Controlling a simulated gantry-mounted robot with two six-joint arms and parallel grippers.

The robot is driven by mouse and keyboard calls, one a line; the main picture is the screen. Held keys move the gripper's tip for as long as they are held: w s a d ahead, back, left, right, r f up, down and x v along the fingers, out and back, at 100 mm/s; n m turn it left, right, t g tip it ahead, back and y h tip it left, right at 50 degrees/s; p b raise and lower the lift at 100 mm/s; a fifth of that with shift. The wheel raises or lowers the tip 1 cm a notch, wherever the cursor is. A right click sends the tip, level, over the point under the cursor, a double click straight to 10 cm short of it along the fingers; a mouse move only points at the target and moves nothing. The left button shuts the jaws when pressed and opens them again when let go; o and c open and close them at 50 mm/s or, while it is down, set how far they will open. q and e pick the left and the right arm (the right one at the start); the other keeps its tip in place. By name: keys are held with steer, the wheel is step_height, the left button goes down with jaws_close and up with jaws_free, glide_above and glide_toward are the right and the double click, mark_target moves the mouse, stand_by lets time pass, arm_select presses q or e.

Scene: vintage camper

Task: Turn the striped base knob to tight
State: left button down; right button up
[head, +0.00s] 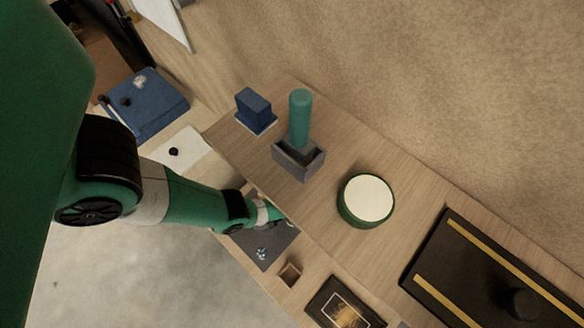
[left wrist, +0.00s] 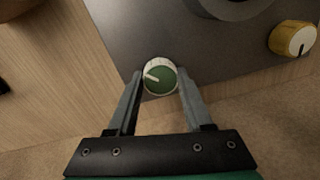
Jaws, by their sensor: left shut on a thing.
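A round knob (left wrist: 161,77) with a green top, a white pointer line and a pale, marked side stands on a dark grey panel (left wrist: 130,28) in the left wrist view. The pointer points to the left and slightly up. My left gripper (left wrist: 162,88) is shut on this knob, one finger on each side. In the head view my left gripper (head: 284,222) is at the grey panel (head: 270,246), and the gripped knob is hidden there. A yellow knob with a pale face (left wrist: 292,39) stands apart at the right. My right gripper is not in view.
A round grey part (left wrist: 235,8) sits at the panel's top edge. On the wooden counter are a green-sided round tin (head: 367,200), a grey box (head: 298,160) holding a teal cylinder (head: 300,115), and a blue block (head: 254,107). A small brown box (head: 290,274) is near the panel.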

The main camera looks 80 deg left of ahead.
arm_select(q)
steer(key=shift+m, duration=1.3)
steer(key=shift+c, duration=1.6)
jaws_free()
step_height(320, 180, up, 12)
steer(key=p, duration=1.1)
steer(key=shift+d+f, duration=0.25)
steer(key=shift+d, duration=0.05)
